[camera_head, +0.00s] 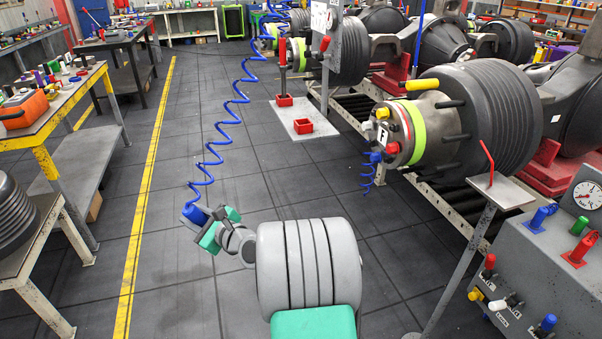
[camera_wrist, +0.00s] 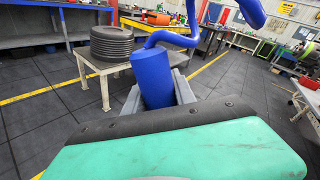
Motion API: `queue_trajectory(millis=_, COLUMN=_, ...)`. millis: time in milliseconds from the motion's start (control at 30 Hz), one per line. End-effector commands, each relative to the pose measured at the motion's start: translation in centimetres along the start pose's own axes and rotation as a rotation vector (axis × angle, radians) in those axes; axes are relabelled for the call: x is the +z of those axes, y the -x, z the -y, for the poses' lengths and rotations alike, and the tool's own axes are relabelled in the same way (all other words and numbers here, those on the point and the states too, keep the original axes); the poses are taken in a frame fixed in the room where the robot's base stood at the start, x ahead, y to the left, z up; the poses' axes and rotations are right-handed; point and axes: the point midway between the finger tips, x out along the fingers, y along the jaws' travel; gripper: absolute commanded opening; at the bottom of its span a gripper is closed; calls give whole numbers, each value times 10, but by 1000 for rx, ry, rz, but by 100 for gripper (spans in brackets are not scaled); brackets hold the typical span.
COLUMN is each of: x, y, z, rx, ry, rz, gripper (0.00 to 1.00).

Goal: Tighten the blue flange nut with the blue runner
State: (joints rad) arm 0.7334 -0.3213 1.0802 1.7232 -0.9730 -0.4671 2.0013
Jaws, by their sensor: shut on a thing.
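The blue runner (camera_head: 193,214) is a blue cylinder on a long blue coiled hose (camera_head: 215,150). My gripper (camera_head: 204,223) is shut on it and holds it above the open floor left of the axle. In the wrist view the runner (camera_wrist: 153,78) stands between the grey fingers of my gripper (camera_wrist: 160,95), its hose curving off its top. The near hub (camera_head: 400,130) at the right has coloured parts on its face. A blue part (camera_head: 375,157) sits at its lower left, possibly the blue flange nut; it is too small to be sure. My gripper is well apart from the hub.
A post with a small shelf (camera_head: 500,191) and red lever stands right of my arm. A grey control box (camera_head: 560,265) with a gauge is at lower right. Benches (camera_head: 52,110) line the left. The floor between is clear.

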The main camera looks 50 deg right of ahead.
Motion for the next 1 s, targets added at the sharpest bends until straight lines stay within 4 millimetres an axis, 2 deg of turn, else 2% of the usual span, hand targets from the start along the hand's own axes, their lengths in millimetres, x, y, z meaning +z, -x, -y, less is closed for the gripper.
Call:
queue_trajectory(millis=33, x=-12, y=-3, z=24, rx=-28, ry=77, rz=-29, gripper=0)
queue_trajectory(millis=233, x=-69, y=0, z=128, rx=-113, ry=459, rz=-226, gripper=0)
queue_trajectory(millis=300, x=-89, y=6, z=164, rx=-137, ry=582, rz=-300, gripper=0)
queue_trajectory(millis=500, x=-138, y=34, z=251, rx=-183, ry=828, rz=-480, gripper=0)
queue_trajectory(millis=600, x=-157, y=49, z=284, rx=-199, ry=900, rz=-547, gripper=0)
queue_trajectory(millis=733, x=-173, y=64, z=314, rx=-212, ry=955, rz=-607, gripper=0)
queue_trajectory(millis=833, x=-179, y=71, z=326, rx=-217, ry=977, rz=-631, gripper=0)
queue_trajectory(millis=1000, x=-181, y=74, z=331, rx=-219, ry=985, rz=-642, gripper=0)
